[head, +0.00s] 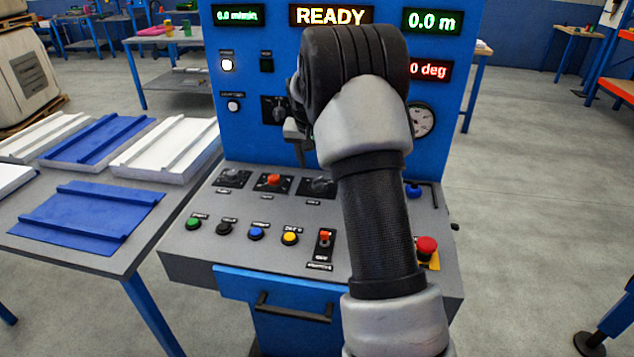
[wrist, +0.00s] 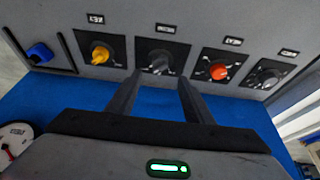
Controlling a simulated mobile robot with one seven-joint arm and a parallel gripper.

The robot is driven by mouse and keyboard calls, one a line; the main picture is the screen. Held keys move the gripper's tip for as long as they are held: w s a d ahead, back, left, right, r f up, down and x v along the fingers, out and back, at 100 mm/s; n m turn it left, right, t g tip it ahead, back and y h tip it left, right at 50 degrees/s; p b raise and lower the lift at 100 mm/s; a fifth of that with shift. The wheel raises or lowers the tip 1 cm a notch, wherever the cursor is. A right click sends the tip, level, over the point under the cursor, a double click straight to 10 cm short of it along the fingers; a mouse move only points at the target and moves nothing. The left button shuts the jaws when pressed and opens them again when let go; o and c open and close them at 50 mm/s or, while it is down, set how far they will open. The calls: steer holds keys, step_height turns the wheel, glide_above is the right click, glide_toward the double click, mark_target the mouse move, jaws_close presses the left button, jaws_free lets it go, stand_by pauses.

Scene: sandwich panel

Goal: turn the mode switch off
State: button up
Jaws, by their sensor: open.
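The mode switch (wrist: 160,60) is a dark rotary knob on a black plate, between the yellow knob and the orange-red knob in the wrist view. Its small label is blurred but looks like MODE. In the head view the mode switch (head: 319,186) is on the sloped console, right of the orange-red knob. Its pointer setting is too unclear to read. My gripper (wrist: 158,80) is open and empty, its two fingers pointing toward the switch, one to each side in the wrist view. In the head view my gripper (head: 301,158) hangs above the console, partly hidden by my arm.
Neighbouring knobs are yellow (wrist: 100,53), orange-red (wrist: 220,71) and dark (wrist: 268,77). A red emergency button (head: 427,247) is at right. The display (head: 330,15) reads READY.

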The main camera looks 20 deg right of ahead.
mark_target(319, 180)
steer(key=b+x, duration=0.1)
steer(key=x, duration=0.8)
steer(key=shift+f, duration=0.1)
steer(key=c, duration=1)
steer(key=shift+c, duration=0.2)
steer(key=n+p, duration=0.1)
steer(key=n+y, duration=0.1)
steer(key=n, duration=0.1)
steer(key=shift+d+n+p, duration=0.2)
steer(key=shift+n+p, duration=0.1)
steer(key=shift+p, duration=0.05)
steer(key=n+y+p, duration=0.2)
steer(key=n, duration=0.3)
steer(key=shift+d+t, duration=0.1)
steer(key=shift+t, duration=0.3)
